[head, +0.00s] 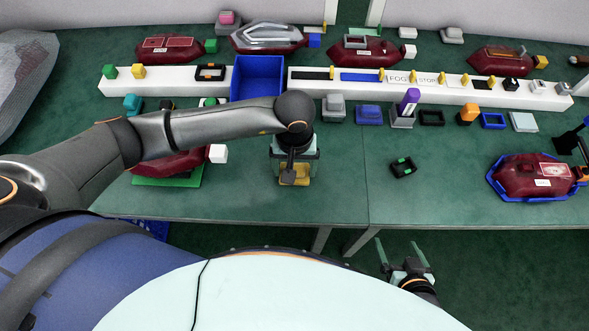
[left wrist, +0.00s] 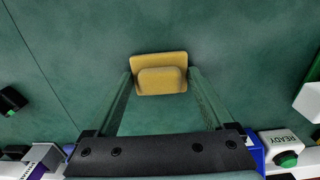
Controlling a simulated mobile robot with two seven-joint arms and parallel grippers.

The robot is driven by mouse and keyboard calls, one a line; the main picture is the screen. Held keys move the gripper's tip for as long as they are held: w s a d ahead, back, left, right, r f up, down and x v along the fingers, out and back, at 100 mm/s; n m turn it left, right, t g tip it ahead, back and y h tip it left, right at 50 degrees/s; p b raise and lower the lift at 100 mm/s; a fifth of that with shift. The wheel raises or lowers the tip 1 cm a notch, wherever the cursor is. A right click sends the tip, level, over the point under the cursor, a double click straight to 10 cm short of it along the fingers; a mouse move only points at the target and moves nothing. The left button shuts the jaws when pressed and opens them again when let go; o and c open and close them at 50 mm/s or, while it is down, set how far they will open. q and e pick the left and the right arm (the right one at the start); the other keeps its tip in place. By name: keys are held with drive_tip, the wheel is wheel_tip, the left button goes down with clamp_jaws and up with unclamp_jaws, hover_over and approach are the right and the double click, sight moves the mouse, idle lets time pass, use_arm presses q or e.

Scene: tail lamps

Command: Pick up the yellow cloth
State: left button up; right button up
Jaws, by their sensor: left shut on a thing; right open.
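The yellow cloth (left wrist: 160,74) is a flat yellow piece with a raised block on it, between the two fingertips of my left gripper (left wrist: 160,82) in the left wrist view. In the head view the cloth (head: 302,181) shows at the front middle of the table, partly hidden by my left gripper (head: 293,172) and arm above it. My left gripper is shut on the cloth. I cannot tell whether the cloth still touches the table. My right gripper (head: 400,250) is open and empty, low in front of the table's front edge.
A blue bin (head: 258,78) stands behind my left gripper, between white rails. A dark red lamp on a green mat (head: 186,183) is to the left, another in a blue frame (head: 493,187) at the right. A small black block (head: 403,168) lies right of the cloth.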

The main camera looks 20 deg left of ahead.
sight(295, 168)
use_arm(q)
drive_tip(key=shift+c, duration=0.8)
drive_tip(key=shift+w+r, duration=0.1)
drive_tip(key=shift+r, duration=0.4)
wheel_tip(295, 168, up, 2)
drive_tip(key=shift+r, duration=0.2)
drive_tip(key=s+d+r+b, duration=0.1)
drive_tip(key=s+d+r, duration=0.8)
drive_tip(key=s+d, duration=0.1)
drive_tip(key=shift+r+b, duration=0.3)
